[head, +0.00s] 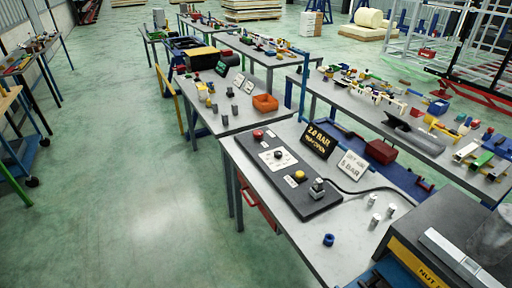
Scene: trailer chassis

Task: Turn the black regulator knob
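A dark control panel (290,202) lies on the near grey table. A dark knob-like fitting (318,185) with a grey lower part stands at the panel's near right end; it looks like the black regulator knob, but it is small in the picture. A white square plate (278,158) with small dark marks, a red button (258,134) and a yellow button (299,175) are also on the panel. A black cable runs right from the panel. Neither of my grippers shows in the head view.
A black "2.0 BAR" sign (318,140) and a white "5 BAR" sign (354,166) stand behind the panel. Several metal cylinders and a blue ring (329,240) sit to the right. A dark box (440,235) fills the lower right.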

